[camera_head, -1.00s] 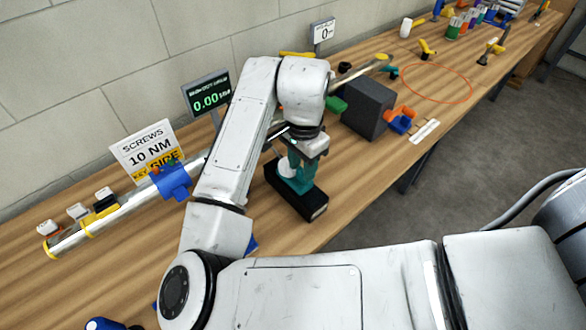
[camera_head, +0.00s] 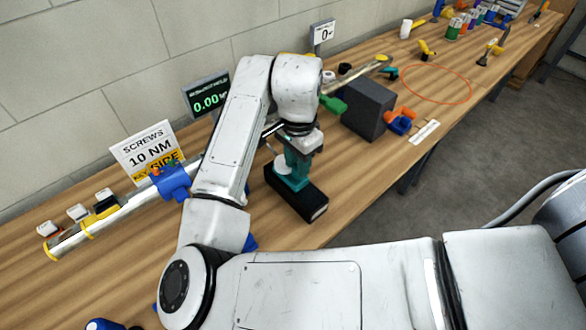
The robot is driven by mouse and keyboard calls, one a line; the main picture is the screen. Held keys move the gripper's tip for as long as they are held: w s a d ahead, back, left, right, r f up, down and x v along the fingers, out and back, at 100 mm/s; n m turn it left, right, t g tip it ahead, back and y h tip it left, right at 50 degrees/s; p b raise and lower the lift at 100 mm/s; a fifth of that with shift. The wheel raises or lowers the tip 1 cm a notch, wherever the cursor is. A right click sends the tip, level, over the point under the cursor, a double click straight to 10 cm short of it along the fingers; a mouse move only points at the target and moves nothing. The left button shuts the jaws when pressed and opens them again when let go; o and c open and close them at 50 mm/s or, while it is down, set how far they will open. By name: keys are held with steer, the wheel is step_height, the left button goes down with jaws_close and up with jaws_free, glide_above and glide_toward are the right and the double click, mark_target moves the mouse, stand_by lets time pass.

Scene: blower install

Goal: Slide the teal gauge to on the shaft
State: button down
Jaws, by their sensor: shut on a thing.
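The teal gauge (camera_head: 291,180) stands at a black block (camera_head: 310,206) on the bench, with an upright part reaching up to my gripper. My gripper (camera_head: 298,152) points down over it and is shut on that upper part; the fingertips are small and partly hidden. I cannot tell whether the gauge touches the block. The shaft (camera_head: 125,212) is a long shiny metal bar running diagonally along the bench behind my arm. My arm hides its middle, and its far end shows at upper right (camera_head: 368,66).
A blue support (camera_head: 171,181) holds the shaft at left, with yellow bands and small white-topped parts near its end. A dark grey block (camera_head: 368,108), a green handle (camera_head: 334,103) and orange-blue parts (camera_head: 401,121) lie right of my gripper. The wooden front bench area is mostly clear.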

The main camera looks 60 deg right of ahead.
steer(key=shift+w+d, duration=0.2)
steer(key=shift+w, duration=0.4)
steer(key=shift+w+d, duration=0.15)
steer(key=shift+w, duration=0.45)
steer(key=shift+w+d, duration=0.1)
steer(key=shift+w, duration=0.1)
steer(key=c, duration=0.9)
jaws_free()
step_height(320, 180, up, 6)
steer(key=p, duration=0.6)
